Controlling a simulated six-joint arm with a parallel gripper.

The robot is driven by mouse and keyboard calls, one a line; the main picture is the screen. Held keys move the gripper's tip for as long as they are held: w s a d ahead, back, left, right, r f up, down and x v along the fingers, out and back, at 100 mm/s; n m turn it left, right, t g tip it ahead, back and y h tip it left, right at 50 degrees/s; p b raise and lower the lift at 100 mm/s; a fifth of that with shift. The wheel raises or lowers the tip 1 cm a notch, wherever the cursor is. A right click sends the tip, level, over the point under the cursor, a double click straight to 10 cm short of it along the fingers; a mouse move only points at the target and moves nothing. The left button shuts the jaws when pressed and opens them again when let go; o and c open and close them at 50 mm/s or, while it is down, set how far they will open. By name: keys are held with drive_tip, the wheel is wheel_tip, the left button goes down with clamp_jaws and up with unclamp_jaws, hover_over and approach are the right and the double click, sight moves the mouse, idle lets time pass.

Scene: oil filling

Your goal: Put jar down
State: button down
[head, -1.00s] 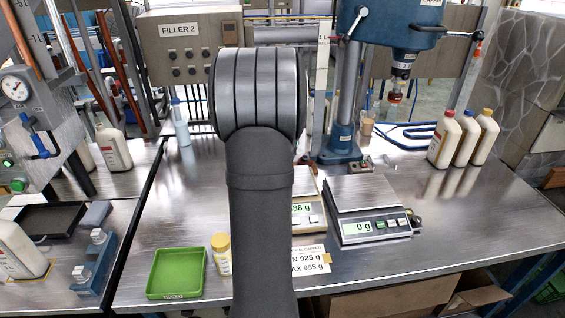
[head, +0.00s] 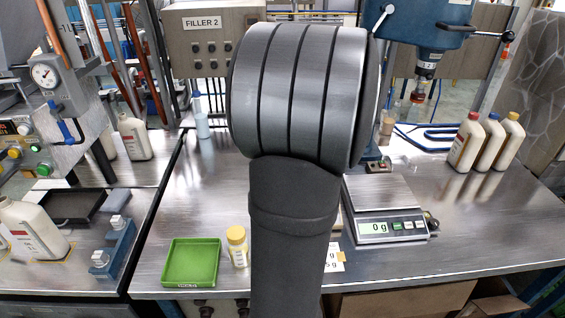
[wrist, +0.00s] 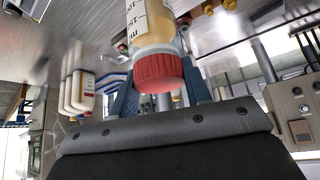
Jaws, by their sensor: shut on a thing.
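In the wrist view I see a clear jar (wrist: 153,22) with dark markings, pale yellow contents and a ribbed red cap (wrist: 158,73). My gripper (wrist: 160,88) has its blue fingers on either side of the jar near the cap and is shut on it. The jar's far end is cut off by the frame, so I cannot tell whether it touches anything. In the head view my arm hides both the gripper and the jar.
A scale (head: 391,229) reading 0 g stands right of my arm. A yellow-lidded jar (head: 237,247) and a green tray (head: 191,262) are left of it. Three white bottles (head: 488,143) stand at the back right. The right front bench is clear.

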drive_tip(key=s+a+f+n+y, duration=0.1)
drive_tip(key=s+a+n+y, duration=0.15)
drive_tip(key=a, duration=0.65)
drive_tip(key=s+a+f+n+y, duration=0.1)
drive_tip(key=s+a+f+n, duration=0.2)
drive_tip(key=a, duration=0.6)
drive_tip(key=s+a+n+y, duration=0.25)
drive_tip(key=a+n, duration=0.25)
drive_tip(key=a, duration=0.3)
drive_tip(key=s+a+f+n+g+y, duration=0.35)
drive_tip(key=s+a+n, duration=0.35)
drive_tip(key=s+a, duration=0.6)
wheel_tip(320, 180, down, 10)
drive_tip(key=shift+s+f+h, duration=0.15)
drive_tip(key=shift+f+h, duration=0.05)
drive_tip(key=shift+h, duration=0.25)
drive_tip(key=c, duration=0.7)
unclamp_jaws()
drive_tip(key=shift+f, duration=0.1)
drive_tip(key=shift+c, duration=0.2)
